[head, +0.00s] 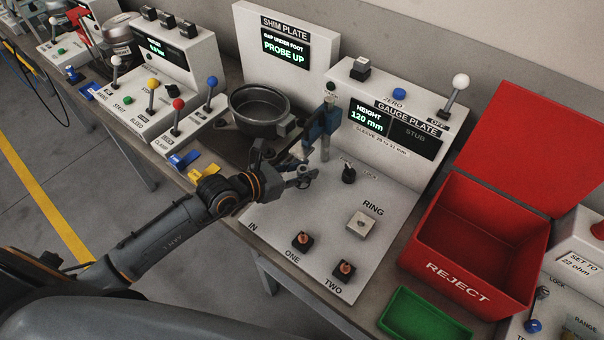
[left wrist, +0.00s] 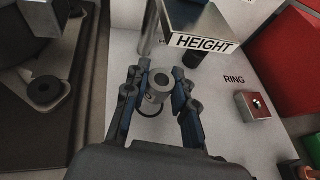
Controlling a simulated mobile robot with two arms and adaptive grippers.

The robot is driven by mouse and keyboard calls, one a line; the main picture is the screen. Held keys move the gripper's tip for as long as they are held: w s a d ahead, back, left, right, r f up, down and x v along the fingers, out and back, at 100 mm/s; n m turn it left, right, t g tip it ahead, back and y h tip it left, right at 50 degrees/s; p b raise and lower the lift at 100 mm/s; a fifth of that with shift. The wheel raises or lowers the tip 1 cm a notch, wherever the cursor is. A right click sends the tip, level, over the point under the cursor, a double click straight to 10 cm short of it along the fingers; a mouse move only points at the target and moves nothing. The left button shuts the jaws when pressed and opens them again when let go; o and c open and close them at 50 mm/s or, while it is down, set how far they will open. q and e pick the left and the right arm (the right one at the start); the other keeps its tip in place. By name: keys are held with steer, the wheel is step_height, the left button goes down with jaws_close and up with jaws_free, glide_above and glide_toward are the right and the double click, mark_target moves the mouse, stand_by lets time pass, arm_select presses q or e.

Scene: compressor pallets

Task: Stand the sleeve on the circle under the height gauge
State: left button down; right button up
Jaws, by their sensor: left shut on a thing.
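The sleeve (left wrist: 159,84) is a short grey cylinder with a hole through it, upright between the fingers of my left gripper (left wrist: 158,92). In the head view my left gripper (head: 306,176) is shut on it at the back left of the white gauge plate. The circle (left wrist: 149,111) shows as a dark arc just below and left of the sleeve in the wrist view; the rest is hidden. I cannot tell whether the sleeve touches the plate. The height gauge (head: 322,124) has a blue head on a post, just behind the gripper; its HEIGHT block (left wrist: 204,36) is beyond the sleeve.
The gauge display (head: 368,119) reads 120 mm. A red reject bin (head: 458,290) and green tray (head: 420,318) stand farther right.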

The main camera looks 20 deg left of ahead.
arm_select(q)
step_height(320, 180, down, 2)
steer(key=shift+f, duration=0.2)
steer(key=shift+f, duration=0.1)
steer(key=c, duration=1.1)
jaws_free()
